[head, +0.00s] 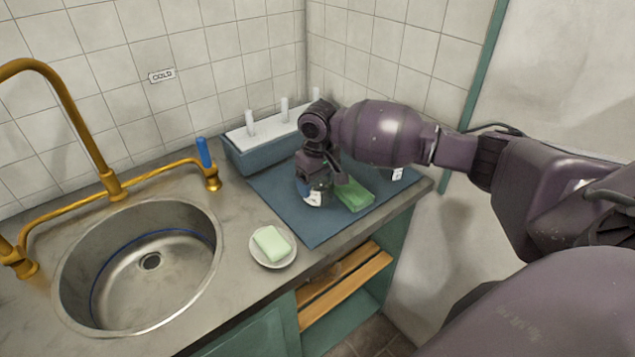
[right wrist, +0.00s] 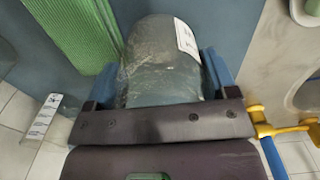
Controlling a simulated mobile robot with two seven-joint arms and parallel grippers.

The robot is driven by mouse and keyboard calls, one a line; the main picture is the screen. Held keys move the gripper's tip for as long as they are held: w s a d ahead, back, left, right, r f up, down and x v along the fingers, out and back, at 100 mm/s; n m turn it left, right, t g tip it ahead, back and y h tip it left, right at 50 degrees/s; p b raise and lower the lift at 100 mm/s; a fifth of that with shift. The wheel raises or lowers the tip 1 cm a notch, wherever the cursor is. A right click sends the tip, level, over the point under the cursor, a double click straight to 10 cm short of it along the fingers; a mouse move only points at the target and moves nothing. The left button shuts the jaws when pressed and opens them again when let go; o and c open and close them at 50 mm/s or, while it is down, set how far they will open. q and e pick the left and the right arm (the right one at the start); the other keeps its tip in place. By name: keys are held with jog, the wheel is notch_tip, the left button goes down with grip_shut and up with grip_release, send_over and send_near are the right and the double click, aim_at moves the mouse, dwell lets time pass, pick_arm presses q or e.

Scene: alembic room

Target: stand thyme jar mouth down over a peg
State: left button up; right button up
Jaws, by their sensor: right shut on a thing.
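A clear glass jar with a white label (head: 313,199) is at the near left part of the blue mat. Its label text is too small to read. My right gripper (head: 320,181) is shut around it from above; the gripper hides its upper part. In the right wrist view the jar (right wrist: 160,62) sits between the two blue fingers. I cannot tell whether it touches the mat or which way its mouth points. White upright pegs (head: 250,123) stand on a blue rack with a white top (head: 240,156) at the back wall. My left gripper is not in view.
A green ribbed block (head: 354,196) lies on the blue mat (head: 310,232) right beside the jar. A white-labelled item (head: 398,174) is at the mat's right edge. A soap dish (head: 283,262) with soap, a sink (head: 140,285) and brass taps (head: 110,185) are to the left.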

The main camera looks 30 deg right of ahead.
jog(key=o, duration=1.1)
jog(key=shift+f, duration=0.15)
jog(key=shift+o, duration=0.2)
jog(key=shift+r, duration=0.2)
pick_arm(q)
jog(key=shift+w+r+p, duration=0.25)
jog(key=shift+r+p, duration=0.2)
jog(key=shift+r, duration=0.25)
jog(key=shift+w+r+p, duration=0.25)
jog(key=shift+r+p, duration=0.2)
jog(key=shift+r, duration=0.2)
pick_arm(e)
notch_tip(320, 180, up, 12)
jog(key=shift+f, duration=0.1)
